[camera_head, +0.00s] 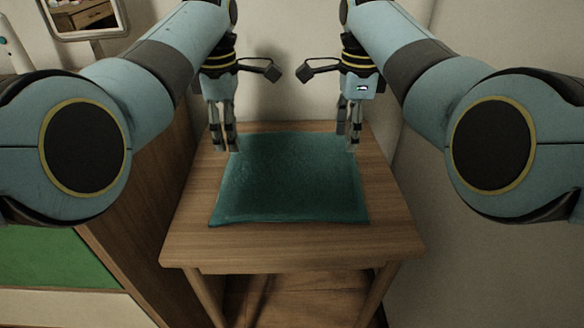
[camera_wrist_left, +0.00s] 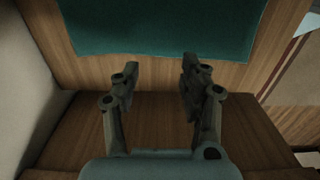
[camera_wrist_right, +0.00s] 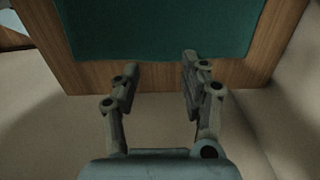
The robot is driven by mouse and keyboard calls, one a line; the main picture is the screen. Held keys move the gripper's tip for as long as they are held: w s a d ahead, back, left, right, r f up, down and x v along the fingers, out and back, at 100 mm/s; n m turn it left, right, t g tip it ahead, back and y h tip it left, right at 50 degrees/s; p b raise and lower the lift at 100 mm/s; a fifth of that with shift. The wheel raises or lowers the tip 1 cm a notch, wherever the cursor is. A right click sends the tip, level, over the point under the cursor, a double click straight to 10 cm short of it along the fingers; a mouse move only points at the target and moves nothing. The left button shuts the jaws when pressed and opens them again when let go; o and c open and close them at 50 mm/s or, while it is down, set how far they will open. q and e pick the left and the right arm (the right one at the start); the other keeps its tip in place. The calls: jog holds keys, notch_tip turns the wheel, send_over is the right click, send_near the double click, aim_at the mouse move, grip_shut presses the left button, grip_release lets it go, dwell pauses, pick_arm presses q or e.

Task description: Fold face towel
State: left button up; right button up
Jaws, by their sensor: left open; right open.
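A teal face towel (camera_head: 290,180) lies flat and spread out on a small wooden table (camera_head: 290,243). It also fills the top of the left wrist view (camera_wrist_left: 160,25) and the right wrist view (camera_wrist_right: 160,28). My left gripper (camera_head: 225,148) is open and empty at the towel's far left corner. My right gripper (camera_head: 347,143) is open and empty at the far right corner. In both wrist views the fingertips, at the left (camera_wrist_left: 160,66) and the right (camera_wrist_right: 160,66), show near the towel's edge. I cannot tell whether they touch the cloth.
Bare wood surrounds the towel, widest along the table's near edge. A wall (camera_head: 285,60) stands close behind the table. A wooden cabinet side (camera_head: 145,225) is close on the left, with a green surface (camera_head: 50,256) beyond. A framed mirror (camera_head: 84,15) is at the upper left.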

aim_at(234, 173)
pick_arm(q)
jog(key=f, duration=0.6)
jog(key=shift+s+f, duration=0.2)
jog(key=shift+f, duration=0.2)
pick_arm(e)
jog(key=f, duration=0.7)
jog(key=shift+s, duration=0.2)
pick_arm(q)
jog(key=shift+f, duration=0.15)
jog(key=shift+s+a+f, duration=0.1)
jog(key=shift+f, duration=0.05)
jog(key=c, duration=0.9)
pick_arm(e)
jog(key=shift+s+f, duration=0.15)
jog(key=shift+f, duration=0.05)
jog(key=c, duration=0.9)
pick_arm(q)
grip_shut()
pick_arm(e)
grip_shut()
pick_arm(q)
jog(key=shift+s, duration=0.1)
pick_arm(e)
jog(key=shift+f, duration=0.1)
